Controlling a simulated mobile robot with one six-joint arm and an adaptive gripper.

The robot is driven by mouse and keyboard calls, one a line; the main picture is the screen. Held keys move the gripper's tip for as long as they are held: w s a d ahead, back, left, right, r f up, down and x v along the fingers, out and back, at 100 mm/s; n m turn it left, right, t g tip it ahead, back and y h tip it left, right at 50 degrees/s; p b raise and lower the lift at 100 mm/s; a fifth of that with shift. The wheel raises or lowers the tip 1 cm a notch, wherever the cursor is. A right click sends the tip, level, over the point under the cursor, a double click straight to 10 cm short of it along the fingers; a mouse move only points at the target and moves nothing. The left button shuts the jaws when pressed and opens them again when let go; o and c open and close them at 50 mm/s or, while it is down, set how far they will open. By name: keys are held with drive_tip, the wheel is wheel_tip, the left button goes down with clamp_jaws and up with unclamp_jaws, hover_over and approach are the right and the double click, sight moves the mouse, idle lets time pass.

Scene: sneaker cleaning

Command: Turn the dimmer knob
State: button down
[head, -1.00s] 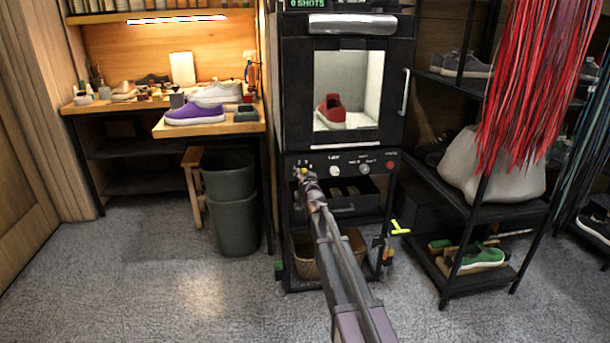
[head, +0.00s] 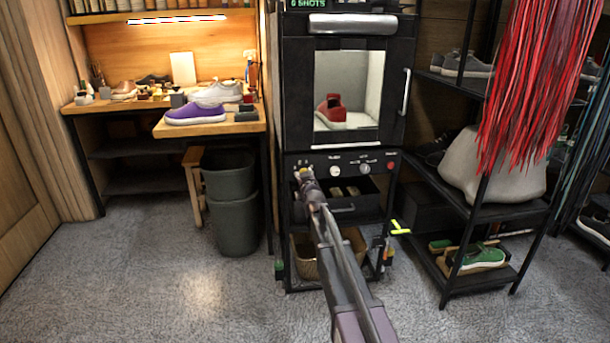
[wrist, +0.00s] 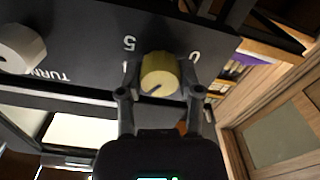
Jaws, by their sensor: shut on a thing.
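The dimmer knob (wrist: 160,76) is a yellow, ribbed round knob with a dark pointer line, on a dark panel marked with numbers in the wrist view. My gripper (wrist: 160,96) has one finger on each side of it and is shut on it. In the head view my gripper (head: 304,173) is at the left end of the control panel (head: 350,163) below the lit booth, and it mostly hides the knob.
A white knob (wrist: 20,48) sits beside it on the panel. A red shoe (head: 331,111) stands inside the booth. An open drawer (head: 345,209) is below the panel. A grey bin (head: 230,215) and a shelf rack (head: 480,210) flank the booth. The front floor is clear.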

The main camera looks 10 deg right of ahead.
drive_tip(key=shift+w+n, duration=0.1)
drive_tip(key=shift+n, duration=0.4)
drive_tip(key=shift+c, duration=1.3)
unclamp_jaws()
drive_tip(key=s, duration=1.2)
drive_tip(key=shift+s, duration=0.1)
